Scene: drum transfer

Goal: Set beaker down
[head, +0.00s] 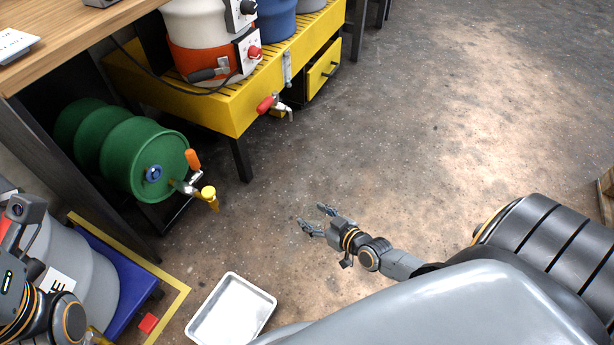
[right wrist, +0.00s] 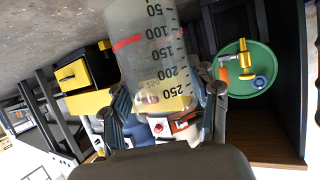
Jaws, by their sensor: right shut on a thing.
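A clear beaker (right wrist: 145,40) with dark graduation marks and a red band stands between the fingers of my right gripper (right wrist: 165,112) in the right wrist view. Both fingers press on its sides near the 250 mark. In the head view my right gripper (head: 318,219) is over the concrete floor, right of the green drum, and I cannot make out the clear beaker there. Part of my left arm shows at the lower left of the head view, but its fingers do not.
A green drum (head: 150,150) with a yellow-handled tap lies under the wooden bench (head: 70,35). A yellow grated stand (head: 190,100) holds an orange-and-white drum (head: 205,45). A white tray (head: 232,308) lies on the floor. Open floor (head: 420,130) extends right of the stand.

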